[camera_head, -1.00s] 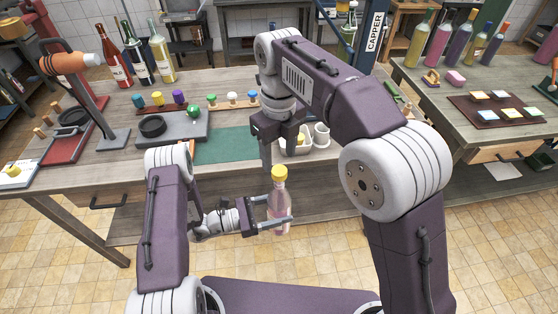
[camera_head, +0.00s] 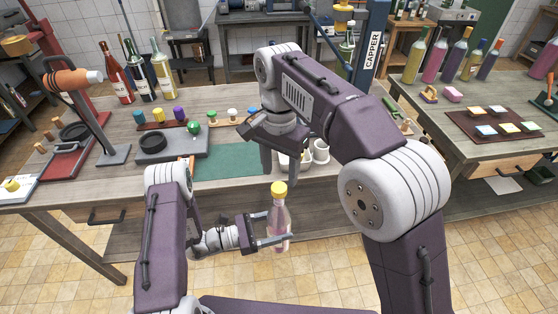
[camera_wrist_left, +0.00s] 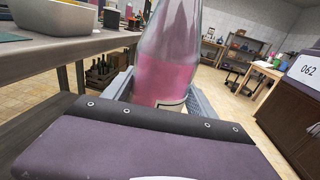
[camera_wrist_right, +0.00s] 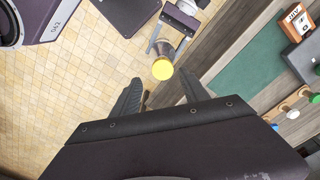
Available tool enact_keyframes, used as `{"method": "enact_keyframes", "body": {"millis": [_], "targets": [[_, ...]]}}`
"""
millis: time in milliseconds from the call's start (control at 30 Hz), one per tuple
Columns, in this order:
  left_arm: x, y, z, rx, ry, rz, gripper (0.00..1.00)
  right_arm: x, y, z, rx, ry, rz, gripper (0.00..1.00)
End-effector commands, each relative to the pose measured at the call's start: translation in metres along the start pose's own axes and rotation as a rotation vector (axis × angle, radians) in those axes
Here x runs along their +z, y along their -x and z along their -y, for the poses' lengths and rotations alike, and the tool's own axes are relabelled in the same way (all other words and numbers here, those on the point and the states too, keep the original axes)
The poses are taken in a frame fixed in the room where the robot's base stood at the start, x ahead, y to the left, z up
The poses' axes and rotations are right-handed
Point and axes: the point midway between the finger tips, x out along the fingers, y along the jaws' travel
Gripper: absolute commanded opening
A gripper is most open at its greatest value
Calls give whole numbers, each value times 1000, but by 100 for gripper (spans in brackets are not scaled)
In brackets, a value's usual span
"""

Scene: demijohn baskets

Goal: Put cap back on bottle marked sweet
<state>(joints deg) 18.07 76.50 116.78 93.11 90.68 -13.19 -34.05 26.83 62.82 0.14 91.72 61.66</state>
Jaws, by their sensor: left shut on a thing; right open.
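A clear bottle (camera_head: 279,222) with pink liquid stands upright in my left gripper (camera_head: 280,241), in front of the workbench. The gripper is shut around its lower body; the left wrist view shows the bottle (camera_wrist_left: 172,55) close up, with only a label's edge. A yellow cap (camera_head: 279,188) sits at the top of its neck. It also shows in the right wrist view (camera_wrist_right: 162,69). My right gripper (camera_wrist_right: 160,92) is open and empty. The cap appears beyond its fingertips, between their lines. How firmly the cap sits is not clear, and no "sweet" marking is legible.
The workbench (camera_head: 230,100) behind holds a green mat (camera_head: 225,160), colored stoppers, a corking stand (camera_head: 105,120) and white cups (camera_head: 320,152) partly behind my right arm. Several tall bottles stand at its back left. A right-hand table (camera_head: 440,110) holds more bottles and a tray.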

Motion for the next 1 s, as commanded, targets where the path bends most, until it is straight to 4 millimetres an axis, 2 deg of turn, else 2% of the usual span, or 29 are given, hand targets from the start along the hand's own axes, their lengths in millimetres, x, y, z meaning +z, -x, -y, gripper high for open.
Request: {"method": "enact_keyframes", "body": {"millis": [400,600,700,800,1000], "targets": [[2,0,0,0,-1,5,0,0,11,-1,1,1415,2,53],[2,0,0,0,-1,5,0,0,17,0,0,1991,-2,53],[2,0,0,0,-1,5,0,0,19,0,0,2174,-6,53],[2,0,0,0,-1,5,0,0,21,1,0,2278,-10,53],[2,0,0,0,-1,5,0,-2,23,4,1,2291,-24,53]]}}
